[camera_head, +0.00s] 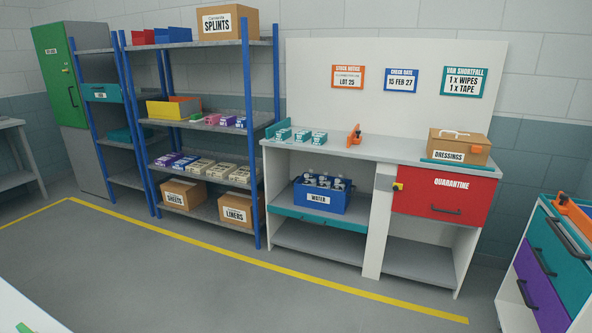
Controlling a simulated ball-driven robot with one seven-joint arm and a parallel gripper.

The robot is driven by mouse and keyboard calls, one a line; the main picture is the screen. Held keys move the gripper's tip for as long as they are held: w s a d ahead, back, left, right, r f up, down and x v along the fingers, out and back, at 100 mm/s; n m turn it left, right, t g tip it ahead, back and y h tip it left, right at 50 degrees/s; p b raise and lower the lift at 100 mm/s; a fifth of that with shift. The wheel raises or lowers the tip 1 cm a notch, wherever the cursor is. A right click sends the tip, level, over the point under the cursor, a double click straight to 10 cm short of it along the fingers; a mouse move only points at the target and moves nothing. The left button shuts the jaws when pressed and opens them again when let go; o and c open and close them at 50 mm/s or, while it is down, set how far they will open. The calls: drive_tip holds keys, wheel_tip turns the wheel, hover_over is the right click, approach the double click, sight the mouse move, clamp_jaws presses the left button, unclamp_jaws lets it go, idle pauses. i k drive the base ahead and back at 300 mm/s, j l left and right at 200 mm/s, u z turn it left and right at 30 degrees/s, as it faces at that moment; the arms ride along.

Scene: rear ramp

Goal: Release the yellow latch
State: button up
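A small yellow latch (398,187) sits at the upper left corner of the red drawer front (445,197) marked QUARANTINE. It is on the right half of the white workbench, beside the white divider post. The red front stands shut under the countertop and has a dark bar handle (445,210). The latch is too small here to tell its exact position. My gripper is not in view.
On the countertop (385,150) are teal-and-white boxes, an orange holder (355,135) and a cardboard DRESSINGS box (459,147). Blue-post shelving (262,140) stands left. A teal and purple drawer cart (545,265) stands at the right. Grey floor (250,290) in front is open.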

sight(396, 186)
drive_tip(key=i, duration=2.1)
drive_tip(key=i+l+u, duration=0.25)
drive_tip(key=i, duration=0.55)
drive_tip(key=j, duration=0.1)
